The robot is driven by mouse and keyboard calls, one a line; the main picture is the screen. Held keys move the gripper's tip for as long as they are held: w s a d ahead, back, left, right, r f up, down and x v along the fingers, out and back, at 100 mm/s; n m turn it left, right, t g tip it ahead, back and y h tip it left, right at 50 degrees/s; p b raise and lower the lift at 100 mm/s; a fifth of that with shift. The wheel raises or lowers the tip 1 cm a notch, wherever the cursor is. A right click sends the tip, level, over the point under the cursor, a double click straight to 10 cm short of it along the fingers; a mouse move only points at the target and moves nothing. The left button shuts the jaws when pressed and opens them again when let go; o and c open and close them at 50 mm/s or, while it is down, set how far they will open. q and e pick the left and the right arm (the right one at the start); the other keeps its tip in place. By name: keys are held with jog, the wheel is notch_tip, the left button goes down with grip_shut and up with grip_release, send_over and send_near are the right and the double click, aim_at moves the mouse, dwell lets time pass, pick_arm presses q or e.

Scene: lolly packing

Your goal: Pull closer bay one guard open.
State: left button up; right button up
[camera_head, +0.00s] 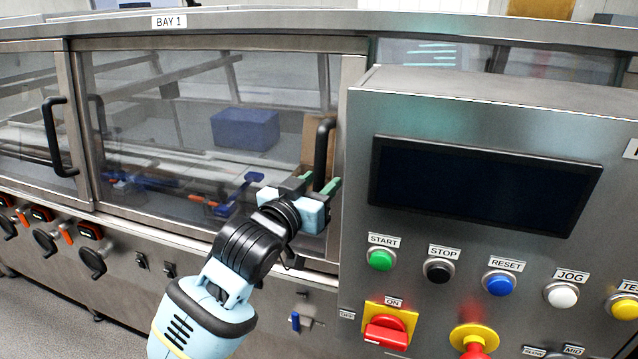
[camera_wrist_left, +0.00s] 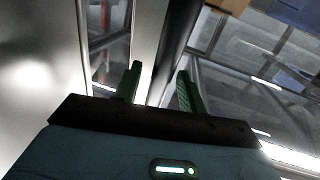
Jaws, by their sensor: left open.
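The bay one guard (camera_head: 165,95) is a clear panel in a steel frame under the BAY 1 label (camera_head: 168,21). It looks shut. Its black upright handle (camera_head: 324,150) is at its right edge, next to the control box. My left gripper (camera_head: 319,184) is open, with its green fingertips on either side of the handle's lower part. In the left wrist view the dark handle bar (camera_wrist_left: 180,40) runs between and beyond the two fingers (camera_wrist_left: 160,85). I cannot tell whether a finger touches it. My right gripper is in neither view.
The steel control box (camera_head: 480,110) with a dark screen and coloured buttons stands close to the right of the handle. Another black handle (camera_head: 58,137) is on the panel to the left. Behind the guard are a blue bin (camera_head: 245,129) and blue and orange parts.

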pick_arm(q)
jog(key=shift+w+d, duration=0.15)
jog(key=shift+w, duration=0.05)
grip_shut()
jog(key=shift+w, duration=0.1)
